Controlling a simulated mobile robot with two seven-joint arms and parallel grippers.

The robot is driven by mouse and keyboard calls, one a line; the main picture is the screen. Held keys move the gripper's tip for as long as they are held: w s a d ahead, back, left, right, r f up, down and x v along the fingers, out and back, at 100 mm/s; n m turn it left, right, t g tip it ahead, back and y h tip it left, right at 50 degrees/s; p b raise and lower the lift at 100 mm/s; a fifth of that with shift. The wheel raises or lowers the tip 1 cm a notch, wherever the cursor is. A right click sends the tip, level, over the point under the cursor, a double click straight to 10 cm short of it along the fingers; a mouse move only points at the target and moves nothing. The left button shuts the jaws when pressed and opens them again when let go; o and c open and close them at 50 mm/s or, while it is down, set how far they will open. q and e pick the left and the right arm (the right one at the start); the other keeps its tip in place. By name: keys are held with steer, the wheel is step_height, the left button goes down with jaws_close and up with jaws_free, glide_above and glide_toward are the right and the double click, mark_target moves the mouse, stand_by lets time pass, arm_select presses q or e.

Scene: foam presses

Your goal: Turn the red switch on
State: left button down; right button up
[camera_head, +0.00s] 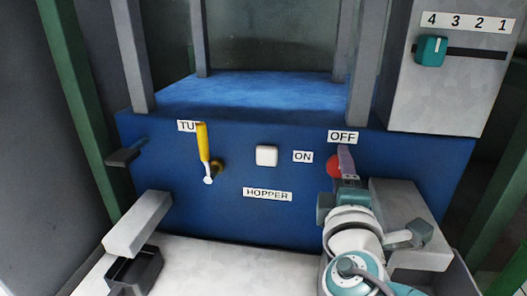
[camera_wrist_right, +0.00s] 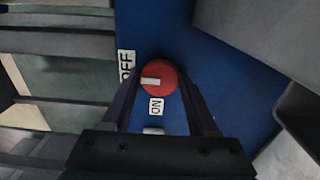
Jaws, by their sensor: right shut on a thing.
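The red switch (camera_head: 333,167) is a round knob on the blue front panel of the press, below the OFF label (camera_head: 342,136) and right of the ON label (camera_head: 303,156). My right gripper (camera_wrist_right: 158,88) is shut on the red switch (camera_wrist_right: 160,70), with one finger on each side of it. In the head view, the gripper covers the switch's right part. In the right wrist view, the white mark on the knob points left, towards the side of the OFF label (camera_wrist_right: 127,65); the ON label (camera_wrist_right: 156,107) is below the knob. My left gripper is not in view.
A white button (camera_head: 266,156) and a yellow lever (camera_head: 203,143) are on the panel to the left. A grey block (camera_head: 138,223) juts out at lower left, and another (camera_head: 410,215) is close beside my right arm. A teal slider (camera_head: 431,50) is on the grey box above right.

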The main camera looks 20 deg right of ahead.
steer(key=shift+n, duration=0.4)
steer(key=shift+c, duration=0.3)
steer(key=n+p, duration=0.2)
steer(key=n, duration=1.4)
steer(key=shift+n, duration=0.4)
steer(key=shift+n, duration=0.3)
steer(key=o, duration=1.4)
steer(key=shift+c, duration=0.2)
steer(key=shift+d, duration=0.1)
